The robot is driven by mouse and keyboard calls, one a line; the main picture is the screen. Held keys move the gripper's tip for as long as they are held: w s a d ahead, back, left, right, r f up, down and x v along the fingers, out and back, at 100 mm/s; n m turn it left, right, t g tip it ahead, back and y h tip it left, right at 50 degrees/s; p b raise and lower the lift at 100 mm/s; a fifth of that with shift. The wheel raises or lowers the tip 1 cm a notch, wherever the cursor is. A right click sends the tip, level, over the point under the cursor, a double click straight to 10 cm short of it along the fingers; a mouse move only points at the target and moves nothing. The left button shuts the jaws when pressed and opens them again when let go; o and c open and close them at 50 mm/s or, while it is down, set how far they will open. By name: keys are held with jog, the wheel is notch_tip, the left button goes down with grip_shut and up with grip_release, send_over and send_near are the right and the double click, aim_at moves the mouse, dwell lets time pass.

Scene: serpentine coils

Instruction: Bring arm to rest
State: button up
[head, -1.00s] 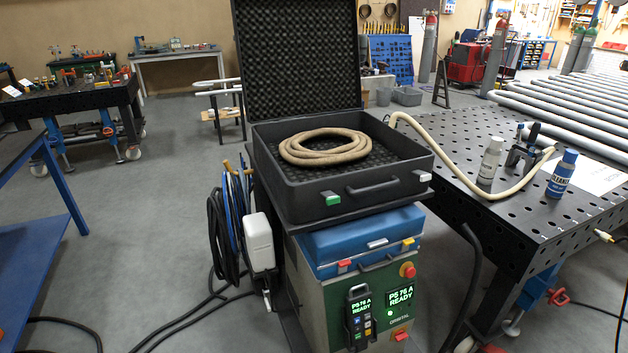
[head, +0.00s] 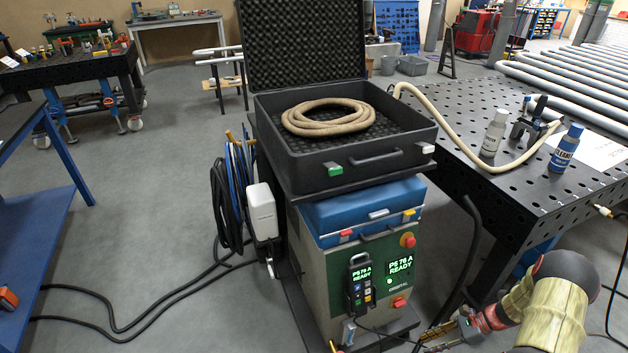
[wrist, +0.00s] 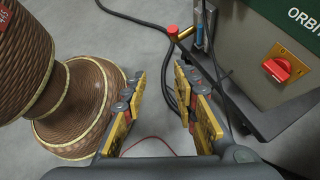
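My arm (head: 548,313) reaches in from the lower right of the head view, low beside the green power unit. My gripper (head: 430,338) is at the bottom edge there, in front of the unit's lower right corner. In the wrist view my gripper (wrist: 160,70) has its two yellow-padded fingers apart, with only grey floor and dark cable seen between them. It holds nothing. Part of the gripper is cut off by the bottom of the head view.
The green power unit (head: 340,262) carries an open black case (head: 320,158) with a coiled beige hose (head: 328,117). A perforated black table (head: 560,205) with bottles and a pale hose stands at right. Black cables (head: 130,325) lie on the floor; floor at left is fairly clear.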

jog(key=s+a+r+n+h+p, duration=0.1)
jog(key=s+a+r+n+h, duration=0.3)
jog(key=r, duration=0.8)
jog(key=s+a+r+n+h+p, duration=0.1)
jog(key=s+a+r+n+h, duration=0.15)
jog(key=r+n, duration=0.7)
jog(key=s+a+r+n+h+p, duration=0.1)
jog(key=s+a+r+n+h, duration=0.15)
jog(key=r, duration=1.35)
jog(key=s+a+r+n+t+p, duration=0.1)
jog(key=s+a+r+t, duration=0.1)
jog(key=r, duration=0.4)
jog(key=s+a+r+n+t+p, duration=0.1)
jog(key=s+a+r+n, duration=0.1)
jog(key=s+a+r, duration=0.2)
jog(key=s+a+r+n+t+h, duration=0.1)
jog(key=s+a+r+t, duration=0.1)
jog(key=a+r, duration=0.4)
notch_tip(320, 180, up, 4)
jog(key=shift+s+a+f+n+t+p, duration=0.2)
jog(key=shift+s+n+t+p, duration=0.15)
jog(key=shift+s, duration=0.2)
